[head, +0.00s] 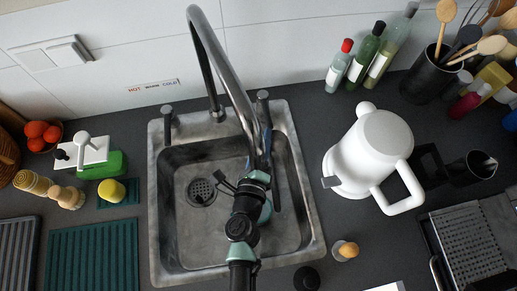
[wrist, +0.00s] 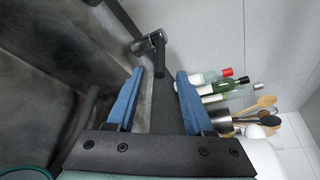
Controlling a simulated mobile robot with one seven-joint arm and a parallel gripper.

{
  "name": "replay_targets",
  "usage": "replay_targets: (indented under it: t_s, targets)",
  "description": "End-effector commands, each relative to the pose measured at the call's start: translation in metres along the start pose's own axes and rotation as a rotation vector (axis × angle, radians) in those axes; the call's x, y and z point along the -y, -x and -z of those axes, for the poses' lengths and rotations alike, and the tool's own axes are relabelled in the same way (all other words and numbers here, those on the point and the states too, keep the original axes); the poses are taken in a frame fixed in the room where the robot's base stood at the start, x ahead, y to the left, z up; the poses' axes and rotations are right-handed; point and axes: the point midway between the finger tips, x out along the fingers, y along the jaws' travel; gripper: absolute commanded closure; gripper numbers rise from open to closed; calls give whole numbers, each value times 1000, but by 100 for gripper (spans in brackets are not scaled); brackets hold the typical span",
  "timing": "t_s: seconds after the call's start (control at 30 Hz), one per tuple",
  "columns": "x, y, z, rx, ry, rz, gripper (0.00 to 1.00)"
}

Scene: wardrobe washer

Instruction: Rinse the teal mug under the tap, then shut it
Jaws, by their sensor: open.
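The grey metal sink (head: 302,222) has a tall curved tap (head: 207,50) at its back. A lever handle stands on each side of the tap, a left one (head: 168,118) and a right one (head: 263,100). A teal rounded piece, probably the teal mug (head: 266,213), shows in the sink, mostly hidden by my arm; a teal rim (wrist: 25,172) is at the lower left of the wrist view. My gripper (head: 265,143) is open, its blue fingers pointing towards the right handle, which shows beyond the fingertips in the wrist view (wrist: 148,42). I see no clear water stream.
A white kettle (head: 372,150) stands right of the sink. Bottles (head: 365,55) and a utensil pot (head: 430,75) are behind it. An egg cup (head: 345,250) is near the sink's right edge. A yellow sponge (head: 111,190) and green soap caddy (head: 103,163) are at left.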

Motion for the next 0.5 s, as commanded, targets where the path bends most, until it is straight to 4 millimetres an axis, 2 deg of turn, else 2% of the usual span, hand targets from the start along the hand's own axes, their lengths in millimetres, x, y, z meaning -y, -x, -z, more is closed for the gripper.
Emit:
replay_targets:
  t_s: [0.03,0.2,0.5]
  targets:
    - [0,9,1,-2,-1,-1,48]
    - [-1,26,0,0,0,-1,48]
    - [0,32,0,1,0,0,48]
